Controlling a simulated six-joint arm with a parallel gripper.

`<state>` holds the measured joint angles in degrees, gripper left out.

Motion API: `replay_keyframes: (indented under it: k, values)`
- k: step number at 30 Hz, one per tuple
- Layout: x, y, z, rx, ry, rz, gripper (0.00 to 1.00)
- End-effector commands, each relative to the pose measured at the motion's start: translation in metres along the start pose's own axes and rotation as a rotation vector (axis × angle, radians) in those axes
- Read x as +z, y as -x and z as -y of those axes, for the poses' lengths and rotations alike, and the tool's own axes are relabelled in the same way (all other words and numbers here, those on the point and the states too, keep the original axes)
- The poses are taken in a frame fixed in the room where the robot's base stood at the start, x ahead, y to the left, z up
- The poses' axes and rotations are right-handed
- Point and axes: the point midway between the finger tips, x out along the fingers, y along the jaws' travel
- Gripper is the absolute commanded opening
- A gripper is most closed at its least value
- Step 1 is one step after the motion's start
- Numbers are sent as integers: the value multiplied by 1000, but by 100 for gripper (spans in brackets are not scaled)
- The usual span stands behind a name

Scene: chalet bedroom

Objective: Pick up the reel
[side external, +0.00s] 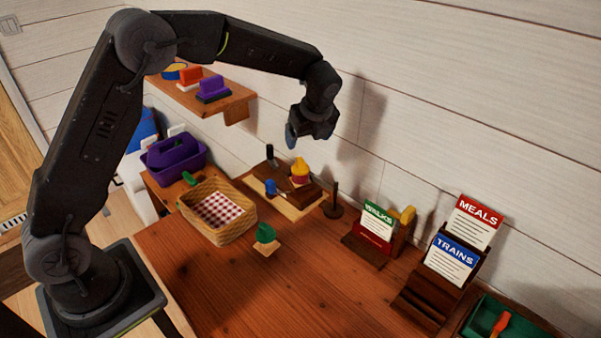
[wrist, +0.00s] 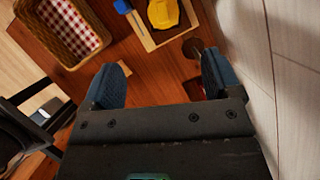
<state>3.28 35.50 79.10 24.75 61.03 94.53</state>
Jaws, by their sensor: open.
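I cannot tell for certain which thing is the reel. A rounded green object (side external: 265,233) stands on a small square wooden piece (side external: 266,249) on the table, right of the basket. A dark upright peg on a round base (side external: 333,209) stands near the wall, and its base (wrist: 192,47) shows near the right finger in the wrist view. My gripper (side external: 300,134) hangs high above the back of the table. In the wrist view my gripper (wrist: 165,63) has its blue fingers wide apart, with nothing between them.
A wicker basket (side external: 232,234) with checked cloth and a tray holding a yellow-topped item (side external: 299,168) stand at the back left. A purple caddy (side external: 172,162) is farther left. Card stands (side external: 364,255) line the wall at right. The front middle table (side external: 290,295) is clear.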

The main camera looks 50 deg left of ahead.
Motion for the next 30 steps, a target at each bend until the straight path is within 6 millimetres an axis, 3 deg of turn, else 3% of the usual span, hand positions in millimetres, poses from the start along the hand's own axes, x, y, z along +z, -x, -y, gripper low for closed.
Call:
replay_keyframes:
  k: [12,20,30]
  values:
    - [0,-70,1,6,-11,0,84]
    - [0,-90,1,3,-9,1,84]
    - [0,-134,5,3,-9,0,84]
